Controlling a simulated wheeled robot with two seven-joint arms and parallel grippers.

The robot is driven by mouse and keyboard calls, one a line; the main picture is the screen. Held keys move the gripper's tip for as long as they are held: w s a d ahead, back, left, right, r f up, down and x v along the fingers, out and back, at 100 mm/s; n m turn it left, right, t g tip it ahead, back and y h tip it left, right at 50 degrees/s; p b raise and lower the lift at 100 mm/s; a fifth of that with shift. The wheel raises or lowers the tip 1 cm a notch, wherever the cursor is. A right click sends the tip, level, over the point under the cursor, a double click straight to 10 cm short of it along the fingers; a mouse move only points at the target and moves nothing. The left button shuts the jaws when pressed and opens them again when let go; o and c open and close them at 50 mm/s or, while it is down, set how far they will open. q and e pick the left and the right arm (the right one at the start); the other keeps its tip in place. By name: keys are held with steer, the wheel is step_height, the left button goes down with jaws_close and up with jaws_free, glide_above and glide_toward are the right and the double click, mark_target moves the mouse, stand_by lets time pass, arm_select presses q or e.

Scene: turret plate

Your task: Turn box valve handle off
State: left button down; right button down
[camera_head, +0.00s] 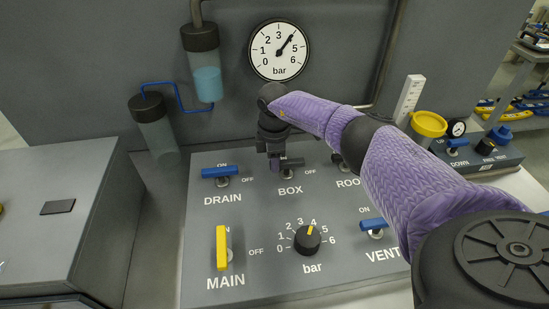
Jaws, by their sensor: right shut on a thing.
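The grey control panel (205,265) carries several valves. The box valve handle (293,162) is a dark bar above the BOX label, lying roughly sideways, with its right end pointing toward the OFF mark. My right gripper (274,158) comes down from above and is shut on the box valve handle near its left end. The gripper hides part of the handle and the ON mark. My left gripper is out of view.
The blue DRAIN handle (220,172) is left of my gripper. The yellow MAIN handle (222,248), black pressure knob (307,240) and blue VENT handle (374,224) are nearer. My right arm covers part of the ROOM valve. A gauge (279,50) hangs behind.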

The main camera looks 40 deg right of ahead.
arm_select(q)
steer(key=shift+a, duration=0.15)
arm_select(e)
steer(key=c, duration=0.7)
jaws_free()
steer(key=shift+o, duration=0.9)
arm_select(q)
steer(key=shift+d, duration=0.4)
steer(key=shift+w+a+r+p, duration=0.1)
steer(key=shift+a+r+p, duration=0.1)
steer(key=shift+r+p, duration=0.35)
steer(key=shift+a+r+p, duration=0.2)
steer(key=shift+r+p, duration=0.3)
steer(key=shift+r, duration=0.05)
arm_select(e)
step_height(320, 180, up, 10)
